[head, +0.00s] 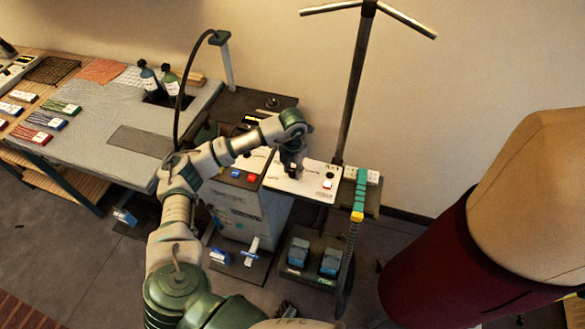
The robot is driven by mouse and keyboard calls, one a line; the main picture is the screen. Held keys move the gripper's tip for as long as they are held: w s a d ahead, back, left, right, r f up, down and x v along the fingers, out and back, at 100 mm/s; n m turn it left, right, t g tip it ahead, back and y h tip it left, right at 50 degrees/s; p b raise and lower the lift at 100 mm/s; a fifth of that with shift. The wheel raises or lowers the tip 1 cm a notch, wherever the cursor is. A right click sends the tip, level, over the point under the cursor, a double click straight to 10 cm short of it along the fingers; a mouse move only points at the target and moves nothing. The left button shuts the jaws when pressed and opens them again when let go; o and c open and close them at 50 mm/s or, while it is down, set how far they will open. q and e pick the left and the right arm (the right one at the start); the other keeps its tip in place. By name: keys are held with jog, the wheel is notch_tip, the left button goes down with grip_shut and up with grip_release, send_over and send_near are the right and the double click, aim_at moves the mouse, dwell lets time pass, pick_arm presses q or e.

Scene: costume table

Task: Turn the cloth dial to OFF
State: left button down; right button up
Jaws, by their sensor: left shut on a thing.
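A white control panel (310,184) sits on top of the machine in the middle of the head view. My left gripper (292,170) points down onto this panel and is shut on a dial there. The gripper hides most of that dial, so its pointer and setting cannot be read. A small dark knob with a red and white base (328,182) stands on the panel to the right of the gripper. The panel's lettering is too small to read. My right gripper is not in view.
A dark pole (352,90) rises behind the panel. A teal strip (360,190) hangs at its right. Blue and red buttons (251,177) sit left of the gripper. Two blue pedals (298,250) are on the floor. A maroon dress form (440,250) stands at right.

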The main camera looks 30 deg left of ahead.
aim_at(293, 170)
pick_arm(q)
jog(key=shift+f+n+p, duration=0.15)
jog(key=shift+n+p, duration=0.3)
jog(key=shift+n, duration=1.55)
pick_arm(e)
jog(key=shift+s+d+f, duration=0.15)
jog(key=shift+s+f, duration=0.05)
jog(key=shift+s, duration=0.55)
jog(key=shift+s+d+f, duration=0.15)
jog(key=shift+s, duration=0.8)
pick_arm(q)
jog(key=c, duration=0.8)
grip_release()
jog(key=shift+w, duration=0.2)
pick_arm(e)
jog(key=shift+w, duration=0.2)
pick_arm(q)
jog(key=shift+s+r, duration=0.1)
jog(key=shift+r, duration=0.1)
notch_tip(293, 170, up, 11)
jog(key=shift+a+r, duration=0.1)
jog(key=shift+r, duration=0.1)
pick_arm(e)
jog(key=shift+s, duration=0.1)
